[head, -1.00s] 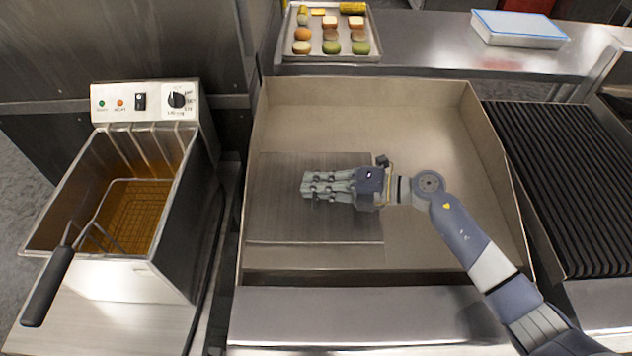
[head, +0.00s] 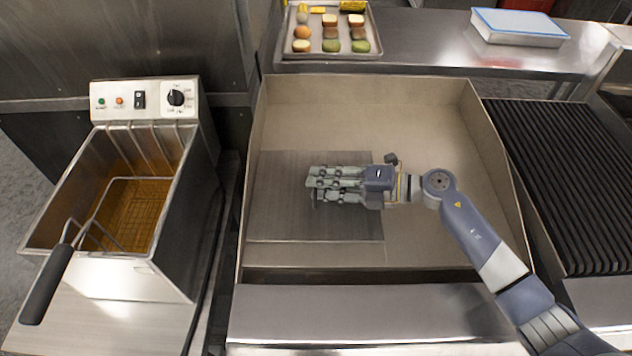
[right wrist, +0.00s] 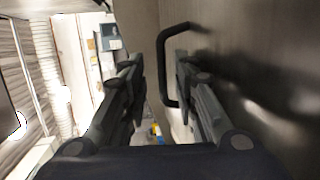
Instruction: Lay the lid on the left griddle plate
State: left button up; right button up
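The lid (head: 275,215), a square brushed-metal sheet, lies over the left part of the griddle basin (head: 440,110). It looks flat and covers the plate there. In the right wrist view, its metal face (right wrist: 260,70) fills the right side, with a black bracket handle (right wrist: 160,70) standing off it. My right gripper (head: 314,186) is low over the lid, pointing left. Its fingers (right wrist: 157,80) are apart, with the handle seen in the gap, beyond or near the fingertips; I see no grip on it. The gripper hides the handle in the head view. My left gripper is out of view.
A fryer (head: 175,265) with a basket handle (head: 45,285) stands at left. A ribbed grill (head: 560,180) is at right. A food tray (head: 290,40) and a blue-lidded box (head: 520,28) sit on the back counter. The basin's right half is open below my arm.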

jog(key=b+v, duration=0.2)
jog(key=v, duration=0.8)
jog(key=shift+d, duration=0.15)
